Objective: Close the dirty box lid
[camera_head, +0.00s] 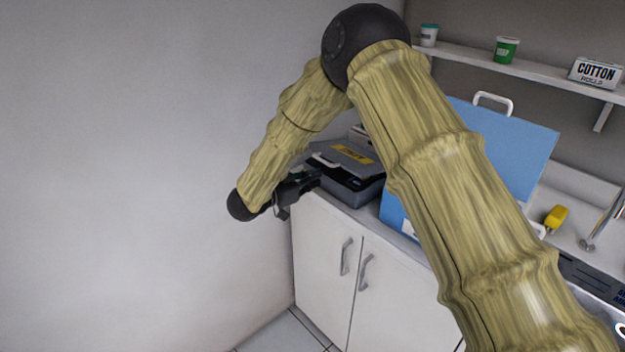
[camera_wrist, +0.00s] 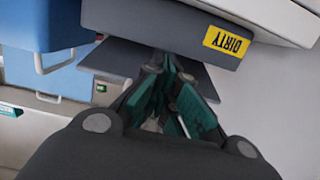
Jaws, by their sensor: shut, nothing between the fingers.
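The dirty box (camera_head: 368,196) is a grey case on the counter in the head view, partly hidden by my arm. Its grey lid (camera_head: 340,151) carries a yellow label and appears partly raised, with a dark gap beneath it. In the wrist view, a dark grey panel of the box (camera_wrist: 140,22) bears an upside-down yellow "DIRTY" label (camera_wrist: 227,41). My gripper (camera_head: 312,181) is at the box's left front side. In the wrist view my gripper (camera_wrist: 163,65) is shut and empty, its tips close to the box; contact cannot be told.
A large blue case (camera_head: 520,150) stands open right of the box, behind my arm. A yellow item (camera_head: 556,217) and a tap (camera_head: 597,230) are farther right. A shelf (camera_head: 470,58) holds cups and a cotton box (camera_head: 595,72). The wall at left is bare.

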